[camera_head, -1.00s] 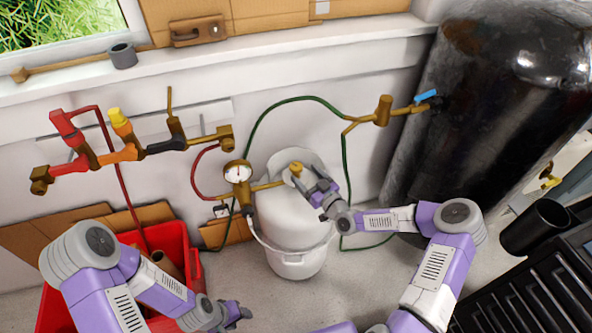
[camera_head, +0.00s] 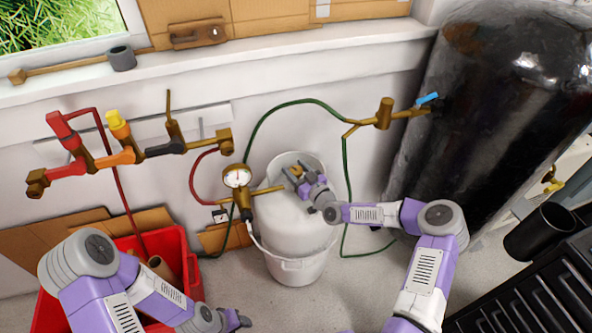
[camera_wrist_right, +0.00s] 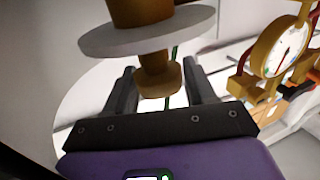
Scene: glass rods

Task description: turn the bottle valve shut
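In the right wrist view the brass valve knob (camera_wrist_right: 160,80) hangs below a grey disc, between my fingers. My right gripper (camera_head: 296,176) is at the valve, with its fingers either side of the knob; contact is unclear. My left gripper (camera_head: 245,320) is low near the red crate, away from the bottle; its finger gap is not clear.
A pressure gauge (camera_head: 237,175) on brass pipe is left of the valve; it also shows in the wrist view (camera_wrist_right: 280,50). A green hose (camera_head: 290,103) arches behind the bottle. A red crate (camera_head: 190,270) stands left, a large black tank (camera_head: 480,110) right.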

